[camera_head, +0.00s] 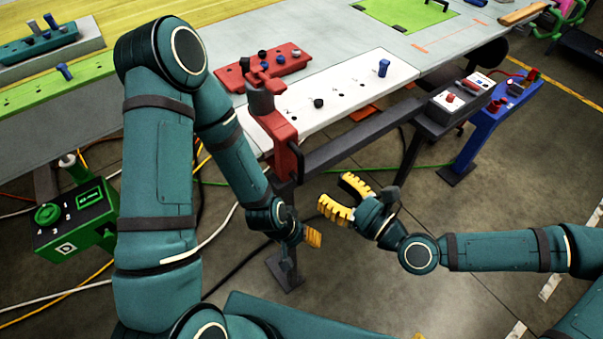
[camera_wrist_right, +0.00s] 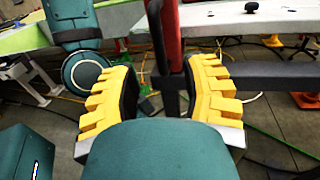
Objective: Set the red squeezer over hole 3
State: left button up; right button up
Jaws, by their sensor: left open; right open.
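Small holes line the plate; I cannot read which is hole 3.
A black plug (camera_head: 318,103) and a blue pin (camera_head: 383,68) stand on the plate. A red block with pins (camera_head: 285,62) lies behind. A dark rail (camera_head: 365,132) runs right from the squeezer to a grey box (camera_head: 450,105). Cables cross the floor.

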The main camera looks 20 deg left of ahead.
aim_at(303, 169)
jog(key=b+x, duration=0.3)
jog(key=shift+a+f+b, duration=0.15)
jog(key=shift+a+b, duration=0.15)
jog(key=shift+a, duration=0.05)
jog(key=x, duration=0.4)
jog(key=shift+w+a+r, duration=0.1)
jog(key=shift+a+r, duration=0.05)
jog(key=shift+r, duration=0.05)
jog(key=shift+w+a, duration=0.35)
jog(key=shift+a, duration=0.3)
grip_shut()
